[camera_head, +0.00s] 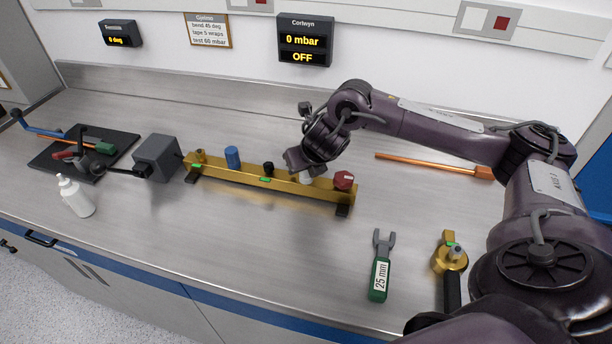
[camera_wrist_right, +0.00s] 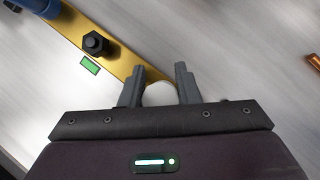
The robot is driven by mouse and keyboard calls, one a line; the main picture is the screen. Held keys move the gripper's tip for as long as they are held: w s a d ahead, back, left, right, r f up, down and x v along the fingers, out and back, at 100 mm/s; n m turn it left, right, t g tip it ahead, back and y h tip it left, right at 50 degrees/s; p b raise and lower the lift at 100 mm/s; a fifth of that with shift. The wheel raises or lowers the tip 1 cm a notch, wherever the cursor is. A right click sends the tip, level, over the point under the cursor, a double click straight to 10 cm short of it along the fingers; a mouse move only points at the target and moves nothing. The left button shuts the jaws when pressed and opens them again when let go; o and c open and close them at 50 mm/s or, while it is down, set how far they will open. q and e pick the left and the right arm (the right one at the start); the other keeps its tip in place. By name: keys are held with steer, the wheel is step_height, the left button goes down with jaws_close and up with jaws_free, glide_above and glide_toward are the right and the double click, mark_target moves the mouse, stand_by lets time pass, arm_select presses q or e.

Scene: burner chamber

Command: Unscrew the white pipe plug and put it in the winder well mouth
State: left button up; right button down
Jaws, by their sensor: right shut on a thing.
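The white pipe plug (camera_head: 306,178) is at the brass manifold bar (camera_head: 215,172), between a black fitting and a red knob. It is mostly hidden by my right gripper (camera_head: 303,168). In the right wrist view the round white plug (camera_wrist_right: 160,94) sits between the two grey fingers of the right gripper (camera_wrist_right: 160,85), which is shut on it. I cannot tell whether its thread is free of the bar. A grey box with a black crank (camera_head: 156,158), possibly the winder, stands left of the bar; I see no clear well mouth. My left gripper is not in view.
The bar also carries a blue cylinder (camera_head: 232,157), a black hex fitting (camera_head: 268,169) and a red knob (camera_head: 344,181). A green-handled wrench (camera_head: 380,270), a brass valve tool (camera_head: 450,258) and a copper pipe (camera_head: 430,163) lie right. A white bottle (camera_head: 75,197) stands left. The front middle bench is clear.

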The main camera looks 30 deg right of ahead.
steer(key=n+y+b, duration=0.1)
steer(key=n+b, duration=0.1)
steer(key=n+y+b, duration=0.1)
steer(key=n+b, duration=0.1)
steer(key=shift+s+a+f+y+b, duration=0.1)
steer(key=shift+a+f+y+b, duration=0.1)
steer(key=shift+f+y+b, duration=0.15)
steer(key=shift+a+n+g, duration=0.1)
steer(key=shift+n+g, duration=0.2)
steer(key=shift+n, duration=0.4)
steer(key=shift+a+r+n+y+b, duration=0.15)
steer(key=shift+r+n+y+b, duration=0.15)
steer(key=shift+n+y, duration=0.5)
steer(key=shift+n+g, duration=0.3)
steer(key=shift+n, duration=0.1)
steer(key=shift+r+p, duration=0.3)
steer(key=shift+r, duration=0.2)
steer(key=shift+r+p, duration=0.45)
steer(key=shift+r, duration=0.1)
